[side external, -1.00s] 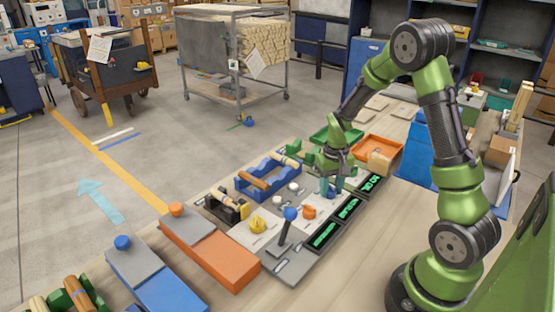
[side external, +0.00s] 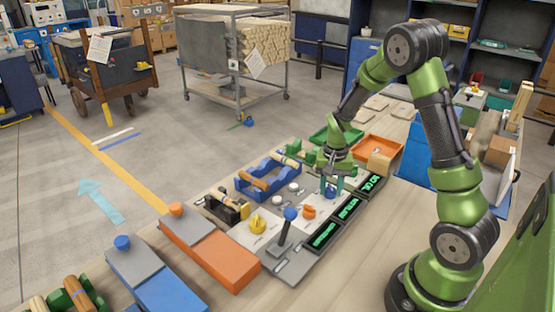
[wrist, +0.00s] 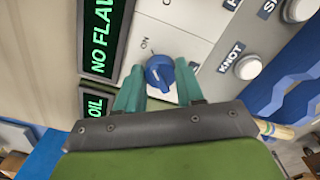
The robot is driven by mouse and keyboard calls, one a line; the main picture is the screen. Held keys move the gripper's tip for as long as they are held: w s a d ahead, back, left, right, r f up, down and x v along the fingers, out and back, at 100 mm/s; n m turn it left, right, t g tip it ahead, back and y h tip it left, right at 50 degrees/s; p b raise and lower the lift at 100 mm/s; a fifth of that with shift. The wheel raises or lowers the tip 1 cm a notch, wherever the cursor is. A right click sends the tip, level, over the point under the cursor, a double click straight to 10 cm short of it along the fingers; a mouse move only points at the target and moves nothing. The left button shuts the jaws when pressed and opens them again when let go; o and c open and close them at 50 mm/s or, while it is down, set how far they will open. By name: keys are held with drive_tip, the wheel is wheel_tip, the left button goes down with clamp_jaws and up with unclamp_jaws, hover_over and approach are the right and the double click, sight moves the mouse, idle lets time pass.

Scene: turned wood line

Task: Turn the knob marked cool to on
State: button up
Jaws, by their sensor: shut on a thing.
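A blue knob (wrist: 160,75) sits on a pale panel in the wrist view, with the word ON printed above and left of it. My gripper (wrist: 160,86) has its two teal fingers on either side of the knob, shut on it. In the side view my gripper (side external: 332,187) reaches down over the same blue knob (side external: 331,194), which is partly hidden by the fingers. The knob's own name is not readable, and its exact pointer direction is hard to tell.
An orange knob (side external: 308,211), a yellow knob (side external: 258,224) and a blue-topped lever (side external: 290,214) stand nearby on the console. Green-lettered displays (side external: 348,208) line its near side. White buttons (wrist: 248,67) and a blue rack (side external: 268,178) lie on the far side.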

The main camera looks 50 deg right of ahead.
sight(331, 187)
drive_tip(key=o, duration=1)
drive_tip(key=shift+o, duration=0.2)
wheel_tip(331, 187, up, 17)
drive_tip(key=s+a+r+n+t, duration=0.2)
drive_tip(key=s+a, duration=0.1)
drive_tip(key=a, duration=0.3)
drive_tip(key=s+a+r+n+t+y, duration=0.1)
drive_tip(key=s+a+n+t, duration=0.1)
drive_tip(key=a, duration=0.5)
drive_tip(key=s+a+r+n+t+y, duration=0.1)
drive_tip(key=s+a+r+n+t, duration=0.1)
drive_tip(key=s+a, duration=0.3)
drive_tip(key=shift+a+r+n+t, duration=0.3)
drive_tip(key=shift+a+n+t, duration=0.3)
drive_tip(key=shift+a+n, duration=0.3)
